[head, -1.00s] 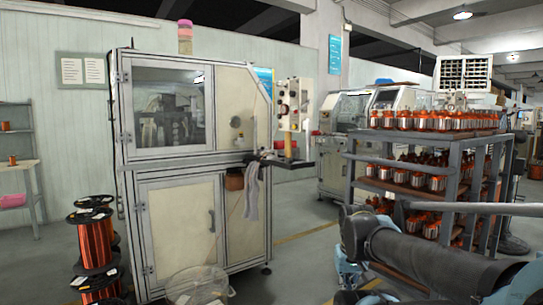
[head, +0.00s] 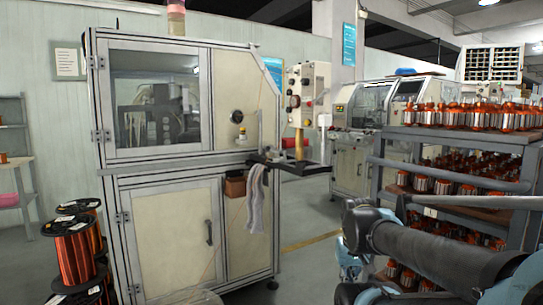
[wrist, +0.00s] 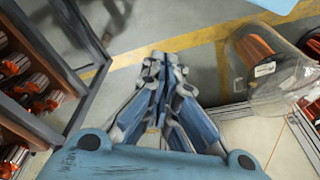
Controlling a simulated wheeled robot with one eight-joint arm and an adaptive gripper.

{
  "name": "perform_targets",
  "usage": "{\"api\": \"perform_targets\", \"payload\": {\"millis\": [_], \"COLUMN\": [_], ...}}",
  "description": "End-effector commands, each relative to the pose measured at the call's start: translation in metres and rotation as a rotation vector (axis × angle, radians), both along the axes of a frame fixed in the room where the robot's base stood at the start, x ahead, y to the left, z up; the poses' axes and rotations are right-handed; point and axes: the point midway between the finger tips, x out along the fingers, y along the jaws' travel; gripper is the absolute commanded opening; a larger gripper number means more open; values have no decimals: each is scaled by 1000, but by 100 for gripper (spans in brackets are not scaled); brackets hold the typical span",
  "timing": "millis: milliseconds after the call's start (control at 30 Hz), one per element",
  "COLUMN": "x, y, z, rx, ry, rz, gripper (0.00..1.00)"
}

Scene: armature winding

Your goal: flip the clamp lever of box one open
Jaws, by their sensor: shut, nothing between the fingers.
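My gripper (wrist: 165,62) is shut and empty in the wrist view, with its fingers together above the grey floor. It touches nothing there. In the head view, my arm reaches in at the lower right and the gripper itself cannot be made out. A beige winding machine (head: 165,215) stands left of centre. A pale control box (head: 307,82) with buttons is mounted at its right side, above a small dark ledge (head: 308,169) holding a tan cylinder (head: 299,144). A small fitting (head: 239,142) sits on the machine's side panel. I cannot tell box one or its clamp lever.
A grey rack (head: 455,142) of copper-wound armatures stands at the right, close to my arm; it also shows in the wrist view (wrist: 45,68). Copper wire spools (head: 76,250) stand at the lower left. Open floor (head: 312,262) lies between machine and rack.

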Motion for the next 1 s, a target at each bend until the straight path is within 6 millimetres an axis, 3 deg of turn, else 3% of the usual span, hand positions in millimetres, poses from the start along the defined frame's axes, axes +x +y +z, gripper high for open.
{"api": "perform_targets", "payload": {"millis": [467,567,667,1000], "x": [0,22,57,186], "y": [3,13,27,93], "z": [7,13,25,81], "rx": [8,28,62,221], "ry": [-36,-90,-182,-550], "rz": [7,19,39,90], "gripper": [0,0,0,0]}}
